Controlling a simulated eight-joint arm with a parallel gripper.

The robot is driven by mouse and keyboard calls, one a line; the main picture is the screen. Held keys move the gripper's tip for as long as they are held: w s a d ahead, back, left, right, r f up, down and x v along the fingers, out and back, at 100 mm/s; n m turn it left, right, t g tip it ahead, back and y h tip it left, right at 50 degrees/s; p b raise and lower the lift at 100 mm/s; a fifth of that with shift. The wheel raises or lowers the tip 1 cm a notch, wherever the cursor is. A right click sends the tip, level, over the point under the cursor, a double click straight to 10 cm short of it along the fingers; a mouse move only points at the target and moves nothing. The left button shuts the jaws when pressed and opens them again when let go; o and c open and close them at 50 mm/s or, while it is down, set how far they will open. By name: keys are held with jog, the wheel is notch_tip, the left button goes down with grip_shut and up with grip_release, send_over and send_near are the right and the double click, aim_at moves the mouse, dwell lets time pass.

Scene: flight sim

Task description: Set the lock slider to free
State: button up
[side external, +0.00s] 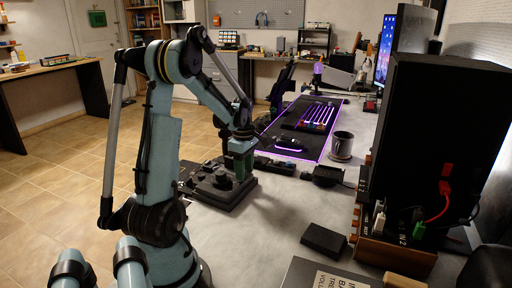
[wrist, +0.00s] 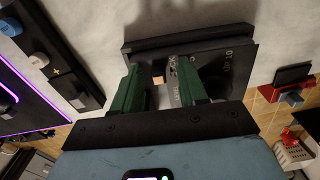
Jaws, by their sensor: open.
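My gripper (side external: 240,168) is at the dark control unit (side external: 208,193) at the table's near left edge, over its right part. In the wrist view, the two green fingers of my gripper (wrist: 160,72) stand apart over a dark panel (wrist: 232,62) with white lettering and marks. A small tan piece (wrist: 158,73) shows between the fingertips. I cannot tell whether it is the lock slider or whether a finger touches it. The lettering is partly readable, and the slider's setting cannot be made out. The fingers hide part of the panel.
A purple-edged mat (side external: 322,145) with a keyboard and mouse lies behind. A dark mug (side external: 342,146) stands to its right. A black box (side external: 324,240) lies on the table, near a tall black case (side external: 432,135) at right. The pale tabletop (side external: 262,222) between is clear.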

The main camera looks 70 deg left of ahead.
jog(key=shift+r, duration=0.1)
notch_tip(320, 180, up, 12)
dwell(0.6)
jog(key=w+d+f+m+t, duration=0.1)
jog(key=d+m+t, duration=0.2)
jog(key=d+m, duration=1)
jog(key=w+d+f+m+t, duration=0.2)
jog(key=d+m+t, duration=0.2)
jog(key=d+m, duration=0.8)
jog(key=d, duration=0.5)
jog(key=shift+m, duration=0.4)
jog(key=shift+a+f, duration=0.1)
